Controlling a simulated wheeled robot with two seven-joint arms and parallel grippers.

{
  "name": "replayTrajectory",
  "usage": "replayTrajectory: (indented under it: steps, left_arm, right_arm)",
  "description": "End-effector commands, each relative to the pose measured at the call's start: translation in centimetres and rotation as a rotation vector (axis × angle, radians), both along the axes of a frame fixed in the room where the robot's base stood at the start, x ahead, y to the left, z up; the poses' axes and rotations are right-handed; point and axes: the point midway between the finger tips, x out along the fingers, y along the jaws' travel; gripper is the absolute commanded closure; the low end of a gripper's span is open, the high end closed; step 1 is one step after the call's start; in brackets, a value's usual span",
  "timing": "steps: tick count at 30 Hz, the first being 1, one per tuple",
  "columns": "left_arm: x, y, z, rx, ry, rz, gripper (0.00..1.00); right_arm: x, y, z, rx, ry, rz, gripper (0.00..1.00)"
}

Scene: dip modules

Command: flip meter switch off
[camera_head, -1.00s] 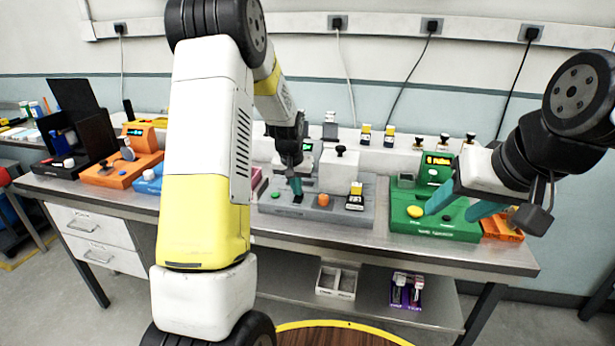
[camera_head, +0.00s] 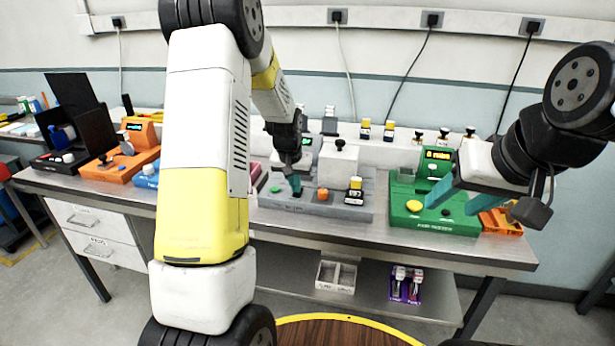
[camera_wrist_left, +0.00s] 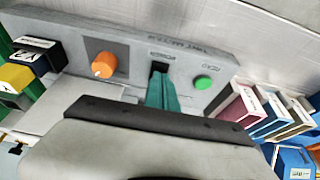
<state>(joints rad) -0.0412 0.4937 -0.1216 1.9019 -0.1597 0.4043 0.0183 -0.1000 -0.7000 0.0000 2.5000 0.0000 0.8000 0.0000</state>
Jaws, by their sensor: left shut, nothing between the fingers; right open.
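The grey meter module (camera_head: 338,208) sits on the bench in the middle of the head view. It carries a green button, an orange knob and a dark switch slot between them. In the left wrist view, the black switch (camera_wrist_left: 159,67) shows at the tip of my left gripper (camera_wrist_left: 161,80). My left gripper (camera_head: 295,186) is shut and empty, its teal fingertips down at the switch. The fingers partly hide the switch, so I cannot tell its position or whether they touch. My right gripper (camera_head: 452,201) is open and empty over the green module.
The green module (camera_head: 438,222) with a lit display stands to the right. An orange module (camera_head: 122,163) and black box (camera_head: 88,138) are at the left. The orange knob (camera_wrist_left: 102,65) and green button (camera_wrist_left: 203,82) flank the switch closely. Pink and blue blocks lie beside the meter.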

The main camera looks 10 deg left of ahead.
Motion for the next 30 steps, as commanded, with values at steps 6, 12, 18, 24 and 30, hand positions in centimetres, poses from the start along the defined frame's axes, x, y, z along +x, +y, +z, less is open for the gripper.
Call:
replayTrajectory:
  steps: [6, 12, 18, 24, 30]
  left_arm:
    - [-0.4, 0.0, -0.2, 0.0, 0.007, 0.0, 1.0]
    - [-0.3, 0.0, 0.2, 0.0, 0.004, 0.0, 1.0]
    - [-0.3, 0.1, 3.1, 0.0, -0.001, 0.0, 1.0]
    - [-1.6, 0.1, 7.7, 0.0, -0.002, 0.0, 1.0]
    - [-3.0, 0.2, 11.3, 0.0, 0.001, 0.0, 1.0]
  right_arm:
    - [0.0, 0.0, 0.0, 0.0, 0.0, 0.0, 0.47]
    - [0.0, 0.0, 0.0, 0.0, 0.0, 0.0, 0.47]
    - [0.0, 0.0, 0.0, 0.0, 0.0, 0.0, 0.47]
    - [0.0, 0.0, 0.0, 0.0, 0.0, 0.0, 0.47]
    - [0.0, 0.0, 0.0, 0.0, 0.0, 0.0, 0.47]
